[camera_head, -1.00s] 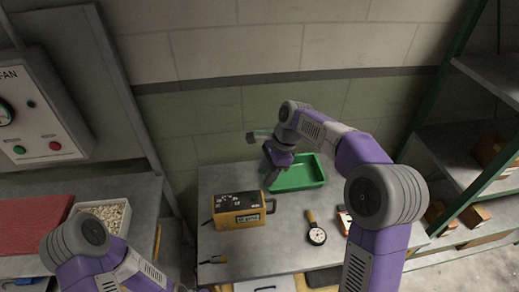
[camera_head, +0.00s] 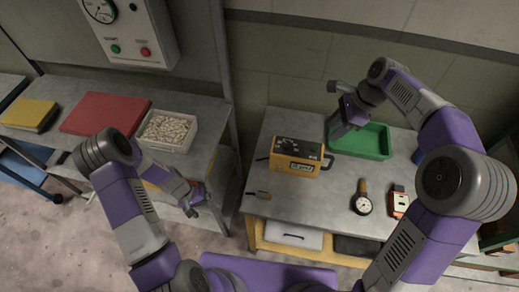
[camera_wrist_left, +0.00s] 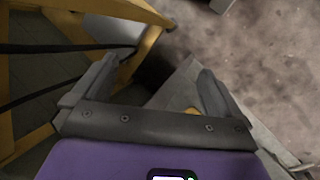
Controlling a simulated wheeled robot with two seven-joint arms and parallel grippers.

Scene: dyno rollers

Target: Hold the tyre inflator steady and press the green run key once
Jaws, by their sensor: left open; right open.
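A yellow box with a black top and a small front display, which looks like the tyre inflator (camera_head: 296,157), stands upright on the grey bench on the right. A green run key cannot be made out on it. My left gripper (camera_head: 192,197) is open and empty, well to the left of the box, beside the left table's edge. In the left wrist view its open fingers (camera_wrist_left: 155,75) have nothing between them. My right gripper (camera_head: 341,128) is over the left end of the green tray (camera_head: 376,143), behind and right of the box; its fingertips are hard to see.
The left table holds a pale tray of small pieces (camera_head: 167,131) and a red slab (camera_head: 104,113). A gap separates the tables. A control panel (camera_head: 127,28) hangs behind.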

